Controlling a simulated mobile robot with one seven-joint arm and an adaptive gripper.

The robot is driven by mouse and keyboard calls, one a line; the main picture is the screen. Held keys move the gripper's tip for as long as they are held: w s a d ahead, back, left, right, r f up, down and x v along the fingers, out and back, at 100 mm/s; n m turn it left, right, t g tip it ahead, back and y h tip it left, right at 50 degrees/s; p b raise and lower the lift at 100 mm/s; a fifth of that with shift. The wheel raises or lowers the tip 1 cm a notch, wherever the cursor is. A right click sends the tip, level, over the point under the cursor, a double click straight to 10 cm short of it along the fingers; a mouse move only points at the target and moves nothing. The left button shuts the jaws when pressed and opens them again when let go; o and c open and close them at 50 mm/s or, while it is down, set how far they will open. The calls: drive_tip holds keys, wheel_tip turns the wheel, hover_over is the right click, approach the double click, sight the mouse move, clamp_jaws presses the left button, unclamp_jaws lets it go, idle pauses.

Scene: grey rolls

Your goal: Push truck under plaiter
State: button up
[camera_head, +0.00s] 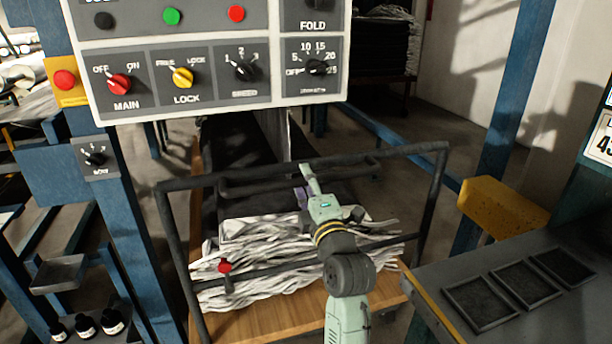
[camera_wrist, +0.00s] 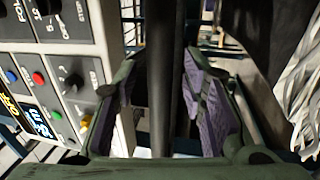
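The truck has a wooden deck (camera_head: 262,318), a black tubular frame (camera_head: 432,205) and a pile of white folded cloth (camera_head: 270,262) on it. It stands below and behind the control panel (camera_head: 215,87), which seems to belong to the plaiter. My gripper (camera_head: 306,182) is at the truck's upper rail, near its middle. In the wrist view my gripper (camera_wrist: 165,95) is open, its purple-padded fingers on either side of a dark bar (camera_wrist: 165,50). Gaps show between the bar and the pads. The plaiter's lower parts are largely hidden behind the panel.
A blue post (camera_head: 130,220) stands left of the truck. At the right are a grey table (camera_head: 530,325) with dark trays and a yellow block (camera_head: 502,208). A red knob (camera_head: 225,267) sits on the truck's lower rail. Bottles (camera_head: 85,324) stand on a shelf at lower left.

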drive_tip(key=shift+w, duration=0.2)
clamp_jaws()
idle(0.4)
idle(0.4)
